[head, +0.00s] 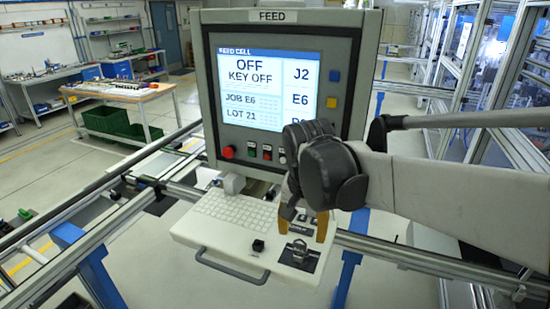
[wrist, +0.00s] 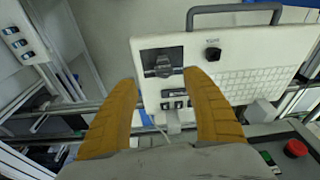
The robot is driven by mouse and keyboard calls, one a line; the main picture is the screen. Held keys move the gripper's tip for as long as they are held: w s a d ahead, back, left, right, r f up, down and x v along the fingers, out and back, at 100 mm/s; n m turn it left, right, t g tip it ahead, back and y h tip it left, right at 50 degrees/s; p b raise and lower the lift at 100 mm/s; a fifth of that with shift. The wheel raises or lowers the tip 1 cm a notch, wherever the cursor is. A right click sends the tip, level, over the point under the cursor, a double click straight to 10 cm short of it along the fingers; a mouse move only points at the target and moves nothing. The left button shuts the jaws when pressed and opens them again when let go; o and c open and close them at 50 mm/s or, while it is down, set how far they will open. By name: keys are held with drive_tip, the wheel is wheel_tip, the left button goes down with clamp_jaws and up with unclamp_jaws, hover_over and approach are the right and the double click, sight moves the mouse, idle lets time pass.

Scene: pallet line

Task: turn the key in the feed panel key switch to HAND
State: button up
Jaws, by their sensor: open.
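The feed panel (head: 363,50) has a lit screen (head: 266,90) reading OFF and KEY OFF. A pale keyboard shelf (head: 190,237) juts out below it. The key switch (head: 299,252) sits on a dark plate at the shelf's right end. In the wrist view the key switch (wrist: 163,66) shows a metallic key piece, seen from above, just beyond the fingertips. Its position lettering is too small to read. My gripper (head: 303,232) is open and empty, pointing down over the shelf. Its two yellow fingers stand apart, either side of the key switch in the wrist view (wrist: 160,80).
A black knob (head: 258,245) stands left of the key switch on the shelf, and a grey handle (head: 232,268) runs along its front edge. A red button (head: 228,151) and smaller buttons line the panel's lower edge. Metal rails (head: 430,263) pass behind the shelf.

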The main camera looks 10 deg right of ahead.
sight(300, 245)
drive_tip(key=w+f, duration=0.1)
drive_tip(key=f, duration=0.2)
drive_tip(key=w+f, duration=0.1)
drive_tip(key=f, duration=0.2)
drive_tip(key=w+f, duration=0.1)
drive_tip(key=f, duration=0.2)
drive_tip(key=shift+d+f, duration=0.1)
drive_tip(key=shift+d, duration=0.3)
drive_tip(key=shift+s, duration=0.1)
drive_tip(key=shift+c, duration=0.2)
drive_tip(key=c, duration=1.2)
drive_tip(key=n+b, duration=0.1)
drive_tip(key=n, duration=0.3)
drive_tip(key=n+y, duration=0.1)
drive_tip(key=n, duration=0.4)
drive_tip(key=shift+b, duration=0.3)
drive_tip(key=o, duration=1.7)
drive_tip(key=shift+c, duration=0.2)
